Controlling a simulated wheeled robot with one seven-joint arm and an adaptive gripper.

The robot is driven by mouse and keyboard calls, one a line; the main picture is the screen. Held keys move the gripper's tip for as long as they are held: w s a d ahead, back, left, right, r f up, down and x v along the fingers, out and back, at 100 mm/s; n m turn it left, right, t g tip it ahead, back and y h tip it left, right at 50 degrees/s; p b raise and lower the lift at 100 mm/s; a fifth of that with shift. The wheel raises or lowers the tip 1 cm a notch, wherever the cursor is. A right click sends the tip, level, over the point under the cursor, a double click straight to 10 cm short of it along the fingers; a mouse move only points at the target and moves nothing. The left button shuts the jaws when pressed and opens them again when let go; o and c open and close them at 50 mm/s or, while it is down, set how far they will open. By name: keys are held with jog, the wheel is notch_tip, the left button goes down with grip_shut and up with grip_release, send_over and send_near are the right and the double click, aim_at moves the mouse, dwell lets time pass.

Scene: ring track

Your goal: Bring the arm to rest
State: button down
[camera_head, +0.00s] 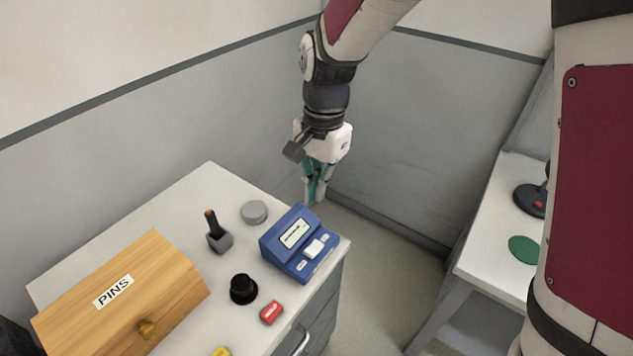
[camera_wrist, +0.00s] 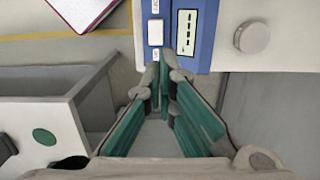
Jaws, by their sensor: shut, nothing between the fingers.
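My gripper (camera_head: 315,196) hangs from my arm, pointing down, just beyond the far right edge of the table with the blue device. Its teal-lined fingers are shut and empty. In the wrist view my gripper (camera_wrist: 163,72) has its fingertips together, in line with the front of the blue device (camera_wrist: 203,32). In the head view the blue device (camera_head: 283,262), with a small display and a white button, stands at the table corner, apart from the gripper.
The white table (camera_head: 150,215) bears a wooden PINS box (camera_head: 170,275), a grey disc (camera_head: 254,212), a dark holder with a stick (camera_head: 219,240), a black knob (camera_head: 243,289) and a red block (camera_head: 271,312). A second table (camera_head: 490,270) with a green disc (camera_head: 524,249) stands right. Walls close the back.

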jog(key=s+d+r+n+t, duration=0.25)
jog(key=s+d+r, duration=0.35)
jog(key=d+r, duration=0.35)
jog(key=s+d+r+n+t, duration=0.2)
jog(key=s+d+r+n, duration=0.15)
jog(key=s, duration=0.25)
jog(key=s+d+r+n+t, duration=0.1)
jog(key=s+d+r+n, duration=0.1)
jog(key=s+d, duration=0.3)
jog(key=m+g+b, duration=0.6)
jog(key=m+b, duration=0.1)
jog(key=m, duration=0.1)
send_over(310, 250)
jog(key=w+d, duration=0.2)
notch_tip(310, 250, down, 14)
jog(key=f, duration=0.1)
jog(key=shift+y, duration=0.3)
jog(key=f, duration=0.4)
jog(key=s+a+f, duration=0.1)
jog(key=f, duration=0.4)
jog(key=f+b, duration=0.1)
jog(key=f, duration=0.3)
jog(key=shift+s+a+f, duration=0.15)
jog(key=shift+s+a, duration=0.15)
jog(key=shift+a, duration=0.05)
jog(key=shift+f+b, duration=0.1)
jog(key=shift+b, duration=0.2)
